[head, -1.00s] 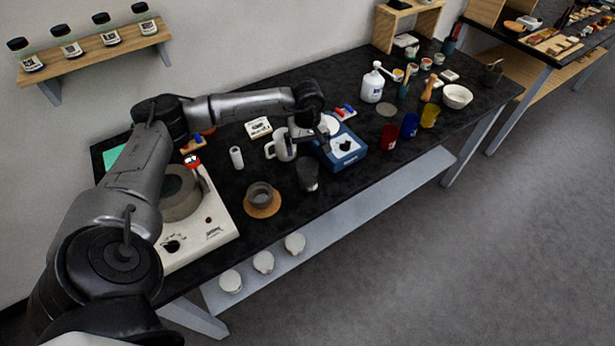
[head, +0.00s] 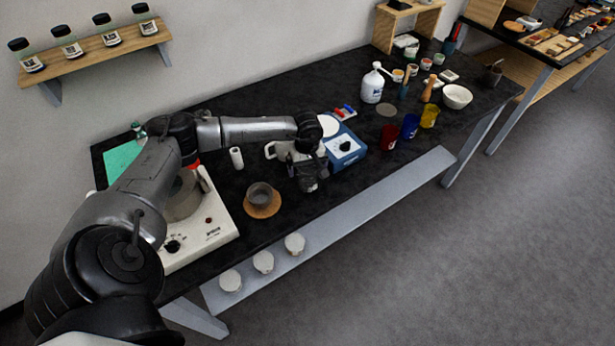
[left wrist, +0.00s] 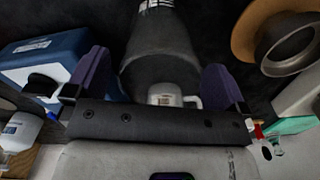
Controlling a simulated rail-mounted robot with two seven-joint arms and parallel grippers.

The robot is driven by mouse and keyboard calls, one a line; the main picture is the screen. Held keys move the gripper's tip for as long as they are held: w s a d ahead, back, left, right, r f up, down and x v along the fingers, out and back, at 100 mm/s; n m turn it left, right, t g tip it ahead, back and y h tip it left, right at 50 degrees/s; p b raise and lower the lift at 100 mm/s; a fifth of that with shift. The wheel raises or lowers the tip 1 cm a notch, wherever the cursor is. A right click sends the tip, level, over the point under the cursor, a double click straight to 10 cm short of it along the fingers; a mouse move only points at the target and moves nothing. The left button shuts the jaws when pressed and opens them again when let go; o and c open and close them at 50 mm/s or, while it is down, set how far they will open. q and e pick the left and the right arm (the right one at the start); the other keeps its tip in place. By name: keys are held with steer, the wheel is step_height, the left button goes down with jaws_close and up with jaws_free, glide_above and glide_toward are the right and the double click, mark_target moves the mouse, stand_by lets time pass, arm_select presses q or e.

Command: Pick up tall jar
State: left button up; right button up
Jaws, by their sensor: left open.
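The tall jar is a dark grey, tapered vessel (left wrist: 160,55) with a pale label at its far end in the left wrist view. It stands on the black bench, mostly hidden behind my gripper in the head view. My left gripper (head: 309,172) is at the jar. In the left wrist view its purple fingers (left wrist: 153,72) are apart, one on each side of the jar's near end. I cannot tell whether either finger touches it. My right gripper is not in view.
A blue-and-white device (head: 345,150) stands close to the right of the jar, and a white mug (head: 278,151) is behind it. A grey cup (head: 260,193) on a round wooden coaster is to the left. Red, blue and yellow cups stand further right.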

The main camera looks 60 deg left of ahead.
arm_select(q)
steer(key=shift+f, duration=0.1)
steer(key=shift+c, duration=0.4)
steer(key=c, duration=1.1)
steer(key=shift+r, duration=0.25)
steer(key=shift+w+d+r, duration=0.7)
steer(key=shift+d+r, duration=1.05)
steer(key=shift+d, duration=0.05)
steer(key=shift+w+d+r, duration=0.65)
steer(key=shift+d+r, duration=1.05)
steer(key=shift+d, duration=0.05)
steer(key=shift+w+d+r, duration=0.7)
steer(key=shift+d+r, duration=1.05)
steer(key=shift+d, duration=0.05)
steer(key=shift+d+r, duration=0.1)
